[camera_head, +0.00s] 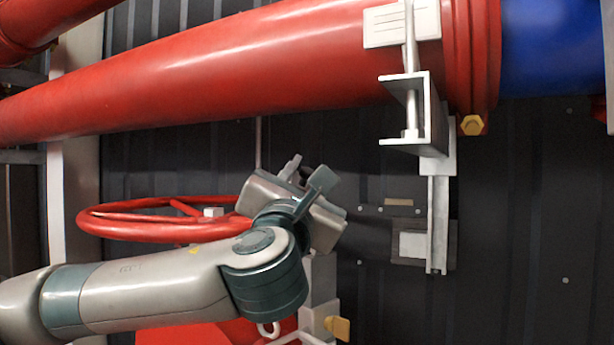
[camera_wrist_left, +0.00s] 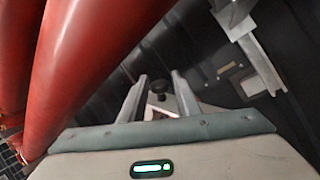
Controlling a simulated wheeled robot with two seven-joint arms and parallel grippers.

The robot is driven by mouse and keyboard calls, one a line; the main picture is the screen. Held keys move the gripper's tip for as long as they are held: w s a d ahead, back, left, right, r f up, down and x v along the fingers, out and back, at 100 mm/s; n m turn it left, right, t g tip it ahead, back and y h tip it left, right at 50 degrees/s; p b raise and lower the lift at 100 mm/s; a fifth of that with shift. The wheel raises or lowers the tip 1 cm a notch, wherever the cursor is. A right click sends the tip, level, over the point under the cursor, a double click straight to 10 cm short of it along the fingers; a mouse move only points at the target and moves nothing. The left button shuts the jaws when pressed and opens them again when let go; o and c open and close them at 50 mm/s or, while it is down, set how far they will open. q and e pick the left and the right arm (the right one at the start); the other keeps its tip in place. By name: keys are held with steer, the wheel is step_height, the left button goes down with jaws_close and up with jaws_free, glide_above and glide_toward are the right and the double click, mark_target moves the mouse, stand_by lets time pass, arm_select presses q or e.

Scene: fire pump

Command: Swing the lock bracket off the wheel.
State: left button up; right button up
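The red wheel (camera_head: 110,225) lies nearly flat at the left in the head view. Its right part is hidden behind my left arm. My left gripper (camera_head: 306,174) is just right of the wheel, below the large red pipe, with its fingers pointing up and away. In the left wrist view the two fingers (camera_wrist_left: 158,80) stand apart, open. A dark round knob (camera_wrist_left: 158,90) and a pale angular metal piece, possibly the lock bracket (camera_wrist_left: 160,106), show between them. I cannot tell whether the fingers touch either. My right gripper is not in view.
The large red pipe (camera_head: 230,75) runs across above my left arm. A grey metal pipe bracket (camera_head: 438,215) hangs from it at the right, near a dark ribbed wall (camera_head: 520,230). Grey and red pump parts (camera_head: 320,275) sit below my left gripper.

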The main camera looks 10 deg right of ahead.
arm_select(q)
steer(key=shift+o, duration=0.5)
steer(key=shift+s+f, duration=0.1)
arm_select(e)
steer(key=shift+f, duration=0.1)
